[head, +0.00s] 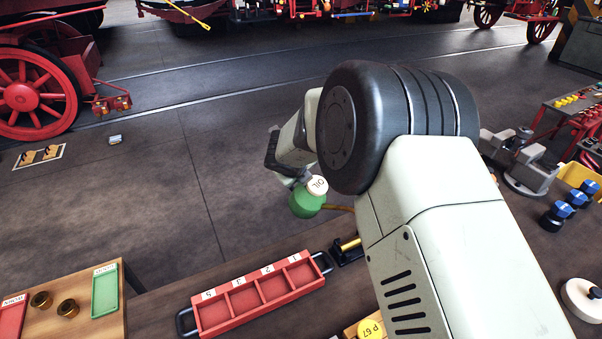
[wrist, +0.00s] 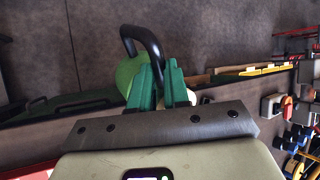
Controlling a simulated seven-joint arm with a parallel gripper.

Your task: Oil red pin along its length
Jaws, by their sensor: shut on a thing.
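A green oil can (head: 306,202) with a white cap marked OIL hangs from my gripper (head: 290,174), left of my large wrist joint. It is tilted, and its thin brass-coloured spout points right, partly behind my arm. In the wrist view the green can (wrist: 127,72) and its black handle (wrist: 142,42) sit at the fingers of my gripper (wrist: 160,68), which are shut on the can. I cannot make out a red pin in either view; my arm hides part of the bench. A brass-coloured rod lies on a small black holder (head: 348,252) below the can.
A red tray (head: 262,296) with numbered, empty-looking compartments and black handles lies on the bench. A wooden board (head: 75,318) with brass rings and a green tray is at lower left. Blue-topped black parts (head: 567,203) and a grey fixture (head: 527,170) stand at right.

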